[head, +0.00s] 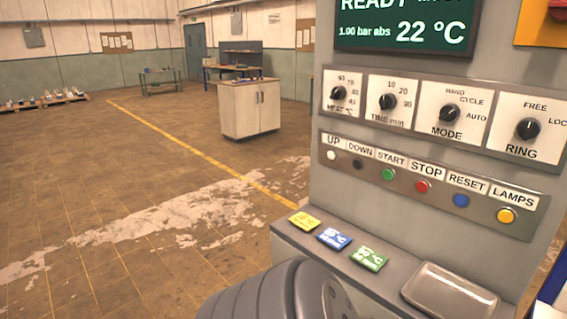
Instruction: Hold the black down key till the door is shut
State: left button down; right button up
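The black down key (357,163) is a small round button under the DOWN label on the grey key strip (348,178) of the control cabinet. It sits between the white up key (330,155) and the green start key (387,174). Nothing touches or covers it. A dark grey link of my own arm shows at the bottom middle, below the cabinet's ledge. Neither gripper is in view. The chamber door is not in view. The display (406,27) reads 1.00 bar abs and 22 °C; its top line is cut off.
The red stop key (423,186), blue reset key (460,200) and yellow lamps key (506,215) continue the row. Several knobs sit above. The ledge holds yellow (304,220), blue (333,239) and green (369,259) cards and a metal tray (428,300). Open floor lies left.

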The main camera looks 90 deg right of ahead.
aim_at(357, 164)
jog(key=z, duration=3.5)
